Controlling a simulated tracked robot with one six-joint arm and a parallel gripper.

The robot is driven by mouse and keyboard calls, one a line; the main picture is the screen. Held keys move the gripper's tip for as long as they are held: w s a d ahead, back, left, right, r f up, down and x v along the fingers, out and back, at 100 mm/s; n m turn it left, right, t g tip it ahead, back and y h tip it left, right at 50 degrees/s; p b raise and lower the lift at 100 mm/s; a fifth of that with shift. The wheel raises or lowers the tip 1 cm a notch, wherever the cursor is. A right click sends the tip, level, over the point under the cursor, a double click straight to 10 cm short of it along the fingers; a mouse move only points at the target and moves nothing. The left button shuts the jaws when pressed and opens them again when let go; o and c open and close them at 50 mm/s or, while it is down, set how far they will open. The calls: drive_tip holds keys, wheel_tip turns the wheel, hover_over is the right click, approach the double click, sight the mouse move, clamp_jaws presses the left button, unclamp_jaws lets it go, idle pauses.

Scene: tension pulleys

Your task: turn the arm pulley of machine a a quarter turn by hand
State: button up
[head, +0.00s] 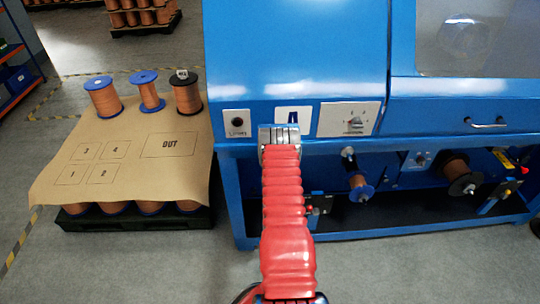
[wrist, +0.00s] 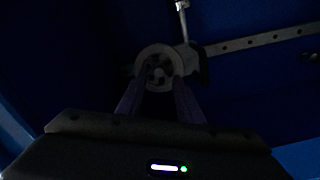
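Machine a (head: 293,75) is the blue cabinet with an "A" label (head: 293,121) on its front. In the wrist view a round grey pulley (wrist: 158,53), dim in the dark, sits beside a perforated metal bar (wrist: 262,40) and a thin bright rod (wrist: 183,20). My gripper (wrist: 160,82) points at the pulley, its two fingers apart and their tips at the lower part of its face. I cannot tell whether they touch it. In the head view my red arm covers the gripper and the pulley.
The cabinet's lower bay holds a small copper spool (head: 358,182) and a bigger dark-flanged spool (head: 458,170), right of my arm. A knob panel (head: 349,118) is close by. At left, a brown-topped pallet (head: 120,160) carries copper spools. Grey floor is clear in front.

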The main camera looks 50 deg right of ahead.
drive_tip(key=shift+x, duration=1.95)
drive_tip(key=shift+c, duration=0.6)
clamp_jaws()
